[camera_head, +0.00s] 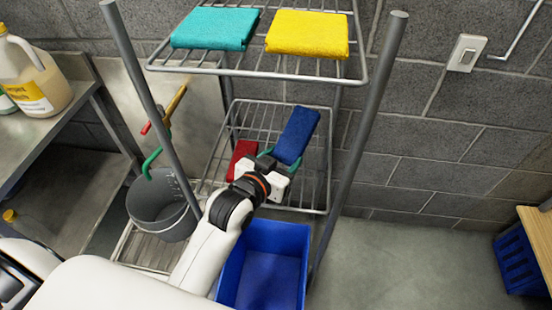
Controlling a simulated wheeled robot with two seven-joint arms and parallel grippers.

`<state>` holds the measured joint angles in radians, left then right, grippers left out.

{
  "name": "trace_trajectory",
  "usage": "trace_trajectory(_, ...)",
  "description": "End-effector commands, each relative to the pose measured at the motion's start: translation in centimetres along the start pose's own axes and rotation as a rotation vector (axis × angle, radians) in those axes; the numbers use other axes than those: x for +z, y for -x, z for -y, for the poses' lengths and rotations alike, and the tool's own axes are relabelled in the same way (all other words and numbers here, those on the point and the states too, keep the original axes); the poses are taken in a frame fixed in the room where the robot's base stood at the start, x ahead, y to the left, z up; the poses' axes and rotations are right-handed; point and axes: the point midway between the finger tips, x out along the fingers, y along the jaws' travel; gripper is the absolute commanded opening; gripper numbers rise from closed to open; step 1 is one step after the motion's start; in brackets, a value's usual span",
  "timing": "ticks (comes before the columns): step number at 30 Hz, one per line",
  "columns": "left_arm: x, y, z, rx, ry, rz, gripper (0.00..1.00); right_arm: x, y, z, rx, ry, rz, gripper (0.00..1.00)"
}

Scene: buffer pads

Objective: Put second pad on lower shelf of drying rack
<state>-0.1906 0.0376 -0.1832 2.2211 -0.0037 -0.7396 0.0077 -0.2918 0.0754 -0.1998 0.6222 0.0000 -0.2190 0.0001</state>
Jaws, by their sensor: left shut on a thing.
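My left gripper (279,162) reaches in over the lower shelf (222,145) of the drying rack and is shut on a blue pad (297,134). The blue pad is tilted, its far end pointing up and right, above the right part of the wire shelf. Whether it touches the shelf cannot be told. A red pad (241,154) is on the lower shelf just left of the gripper, partly hidden by it. A teal pad (215,28) and a yellow pad (308,34) lie on the upper shelf (262,70). My right gripper is not in view.
Rack posts (364,130) stand on both sides. A blue bin (232,275) is below the rack. A grey bucket (162,210) stands at left, near a metal table with a jug (38,80). A blue crate (517,265) and wooden surface are at right. Open floor lies between.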

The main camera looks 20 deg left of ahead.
Motion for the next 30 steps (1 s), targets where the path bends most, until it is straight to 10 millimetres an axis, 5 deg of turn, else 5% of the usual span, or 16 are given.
trace_trajectory(6,-3.6,-1.4,0.0,-0.004,-0.004,-0.008,0.33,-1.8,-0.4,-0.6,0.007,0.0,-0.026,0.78)
trace_trajectory(19,-8.8,-2.9,0.0,-0.004,-0.004,-0.005,0.33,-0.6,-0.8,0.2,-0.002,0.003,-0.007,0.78)
trace_trajectory(30,-9.4,-3.0,0.0,-0.003,-0.003,-0.001,0.33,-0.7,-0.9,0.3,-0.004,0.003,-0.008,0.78)
